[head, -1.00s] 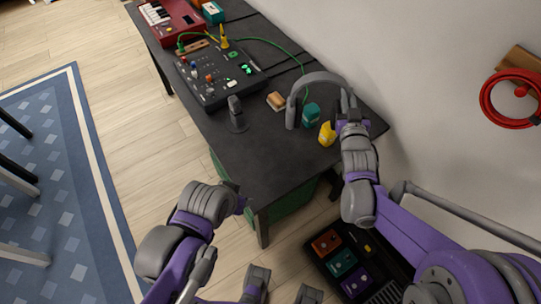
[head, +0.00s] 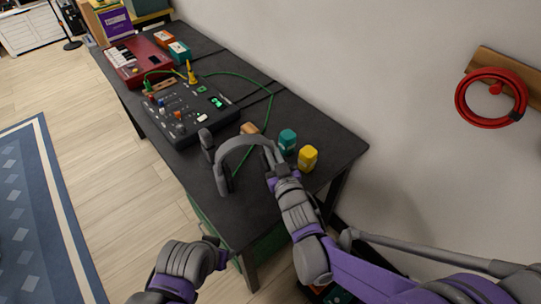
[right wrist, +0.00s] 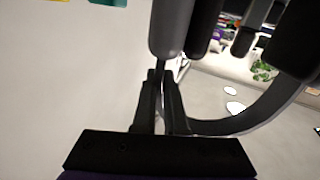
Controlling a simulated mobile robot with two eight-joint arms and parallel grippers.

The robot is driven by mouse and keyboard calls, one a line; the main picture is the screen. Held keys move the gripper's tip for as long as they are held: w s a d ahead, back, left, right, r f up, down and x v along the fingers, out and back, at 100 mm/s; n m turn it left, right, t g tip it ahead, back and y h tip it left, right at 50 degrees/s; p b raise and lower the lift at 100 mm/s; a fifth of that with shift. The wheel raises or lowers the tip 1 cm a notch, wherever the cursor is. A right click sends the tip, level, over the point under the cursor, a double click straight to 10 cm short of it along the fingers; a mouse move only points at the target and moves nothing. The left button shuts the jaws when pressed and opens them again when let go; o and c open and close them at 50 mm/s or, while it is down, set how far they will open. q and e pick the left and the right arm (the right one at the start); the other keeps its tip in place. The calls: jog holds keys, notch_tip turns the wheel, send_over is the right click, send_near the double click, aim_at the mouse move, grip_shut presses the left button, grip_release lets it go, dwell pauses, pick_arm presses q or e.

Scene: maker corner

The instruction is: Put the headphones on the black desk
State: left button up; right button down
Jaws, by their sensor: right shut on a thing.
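The grey headphones (head: 247,140) are an arched band at the near part of the black desk (head: 247,211) in the head view. My right gripper (head: 274,164) is shut on them at their right side. In the right wrist view the fingers (right wrist: 164,95) close on a grey part of the headphones (right wrist: 172,28), and the curved band shows to the right. I cannot tell whether the headphones touch the desk top. My left arm (head: 190,262) shows at the bottom; its fingertips are not clearly seen.
A teal block (head: 287,139) and a yellow block (head: 308,157) stand right of the headphones. A black mixer (head: 190,112) with a green cable and a red keyboard (head: 138,60) lie farther back. The desk's near end is bare.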

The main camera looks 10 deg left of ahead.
jog(key=shift+f, duration=1.05)
jog(key=c, duration=1.4)
grip_release()
jog(key=shift+f+b, duration=0.15)
jog(key=shift+b, duration=0.15)
jog(key=o, duration=0.4)
jog(key=shift+r, duration=0.2)
jog(key=shift+s+d, duration=0.15)
jog(key=shift+s, duration=0.1)
jog(key=v, duration=1.1)
jog(key=shift+s, duration=0.25)
